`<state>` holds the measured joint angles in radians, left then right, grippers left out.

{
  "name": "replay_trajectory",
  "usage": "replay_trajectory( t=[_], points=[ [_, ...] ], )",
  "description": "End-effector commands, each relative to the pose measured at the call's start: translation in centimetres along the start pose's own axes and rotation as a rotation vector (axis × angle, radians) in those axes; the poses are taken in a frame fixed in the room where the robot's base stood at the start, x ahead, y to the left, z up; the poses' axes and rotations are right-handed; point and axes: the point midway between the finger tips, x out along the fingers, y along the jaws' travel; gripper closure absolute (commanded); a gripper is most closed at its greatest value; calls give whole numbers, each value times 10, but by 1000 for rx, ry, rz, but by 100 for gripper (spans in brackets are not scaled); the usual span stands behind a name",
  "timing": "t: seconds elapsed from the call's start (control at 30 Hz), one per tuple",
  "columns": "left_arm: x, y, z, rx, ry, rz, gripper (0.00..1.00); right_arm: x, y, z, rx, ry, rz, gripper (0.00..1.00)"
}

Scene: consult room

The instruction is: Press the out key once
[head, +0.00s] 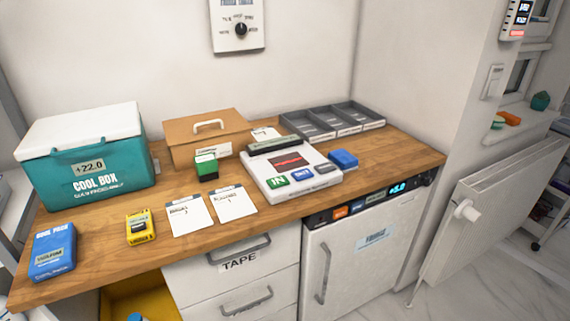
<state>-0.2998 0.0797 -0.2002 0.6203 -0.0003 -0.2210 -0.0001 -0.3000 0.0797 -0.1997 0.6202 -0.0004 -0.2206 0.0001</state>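A white device (262,184) stands on the wooden counter, right of the middle. It has a dark display with red characters and a row of keys along its front. The green key (277,180) reads IN. The blue key (302,174) beside it appears to be the out key, though its lettering is small. A dark grey key (325,169) is at the right end. Nothing covers the keys. Neither of my grippers shows in the head view.
A blue block (343,159) lies close right of the device. A green-topped stamp (206,167) and two paper cards (236,202) are to its left. Also on the counter (100,252) are a teal cool box (120,172), a brown box (185,150) and grey trays (310,126).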

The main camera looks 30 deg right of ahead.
Motion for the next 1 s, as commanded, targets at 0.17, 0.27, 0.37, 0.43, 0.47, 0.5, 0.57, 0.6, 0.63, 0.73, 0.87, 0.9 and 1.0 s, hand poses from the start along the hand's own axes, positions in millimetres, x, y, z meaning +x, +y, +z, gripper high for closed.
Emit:
replay_trajectory(
  t=[0.17, 0.27, 0.37, 0.43, 0.47, 0.5, 0.57, 0.6, 0.63, 0.73, 0.87, 0.9, 1.0],
  points=[
    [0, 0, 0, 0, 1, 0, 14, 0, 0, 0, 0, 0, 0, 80],
    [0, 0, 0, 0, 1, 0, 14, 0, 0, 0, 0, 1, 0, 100],
    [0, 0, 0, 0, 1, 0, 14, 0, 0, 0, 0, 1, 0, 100],
    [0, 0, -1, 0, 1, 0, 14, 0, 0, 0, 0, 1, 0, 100],
    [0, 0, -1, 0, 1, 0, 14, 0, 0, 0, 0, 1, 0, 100],
    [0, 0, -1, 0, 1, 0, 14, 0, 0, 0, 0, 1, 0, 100],
    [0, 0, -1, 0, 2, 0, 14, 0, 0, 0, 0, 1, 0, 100],
    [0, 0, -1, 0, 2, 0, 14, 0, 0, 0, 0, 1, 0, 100],
    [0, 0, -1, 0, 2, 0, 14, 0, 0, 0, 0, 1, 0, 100],
    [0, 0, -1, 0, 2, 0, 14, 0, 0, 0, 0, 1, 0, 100],
    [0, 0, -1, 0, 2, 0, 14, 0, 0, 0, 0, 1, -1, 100],
    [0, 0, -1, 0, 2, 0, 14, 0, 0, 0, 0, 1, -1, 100],
    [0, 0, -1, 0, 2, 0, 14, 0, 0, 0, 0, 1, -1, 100]
  ],
)
